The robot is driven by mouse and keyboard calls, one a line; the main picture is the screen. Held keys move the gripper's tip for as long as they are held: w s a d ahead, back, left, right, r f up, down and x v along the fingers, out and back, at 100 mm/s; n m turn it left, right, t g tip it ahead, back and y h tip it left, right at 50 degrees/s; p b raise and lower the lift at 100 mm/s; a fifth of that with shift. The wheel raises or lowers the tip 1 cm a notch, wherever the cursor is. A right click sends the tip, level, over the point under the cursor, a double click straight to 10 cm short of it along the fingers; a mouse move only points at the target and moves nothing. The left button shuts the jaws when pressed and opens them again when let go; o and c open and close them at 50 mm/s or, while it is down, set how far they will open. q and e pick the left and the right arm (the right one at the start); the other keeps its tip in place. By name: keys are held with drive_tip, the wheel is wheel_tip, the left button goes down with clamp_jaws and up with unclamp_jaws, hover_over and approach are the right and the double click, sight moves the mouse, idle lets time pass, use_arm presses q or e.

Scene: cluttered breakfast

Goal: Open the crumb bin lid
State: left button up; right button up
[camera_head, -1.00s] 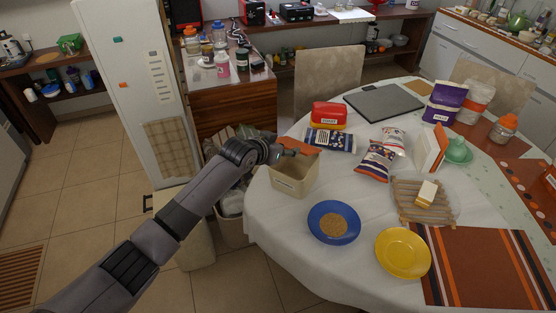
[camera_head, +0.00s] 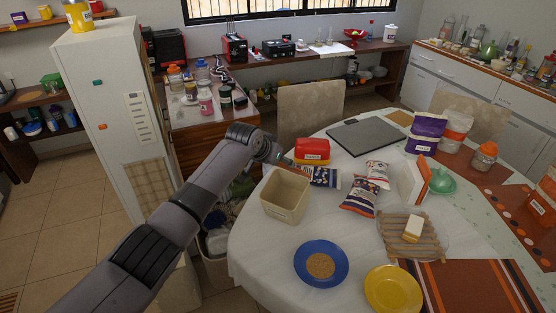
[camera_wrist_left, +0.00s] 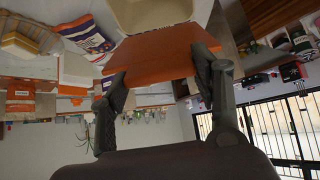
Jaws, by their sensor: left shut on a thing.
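The crumb bin (camera_head: 285,197) is a beige, open-topped box near the table's left edge; I can see into it. Part of it also shows at the top of the left wrist view (camera_wrist_left: 155,12). Its lid (camera_wrist_left: 155,48) is a flat orange panel between my left fingers, close to the bin's rim. I cannot tell whether it touches the rim. My left gripper (camera_head: 279,158) is at the bin's far side, shut on the lid. In the head view the gripper mostly hides the lid. My right gripper is not in view.
A blue plate (camera_head: 321,263) with crumbs and a yellow plate (camera_head: 393,289) lie in front. A tall white cabinet (camera_head: 105,115) stands left of my arm.

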use_arm(q)
drive_tip(key=shift+w+d+f, duration=0.15)
drive_tip(key=shift+w+f, duration=0.05)
idle(0.4)
drive_tip(key=o, duration=1.7)
drive_tip(key=shift+s+r, duration=0.1)
drive_tip(key=v, duration=1.2)
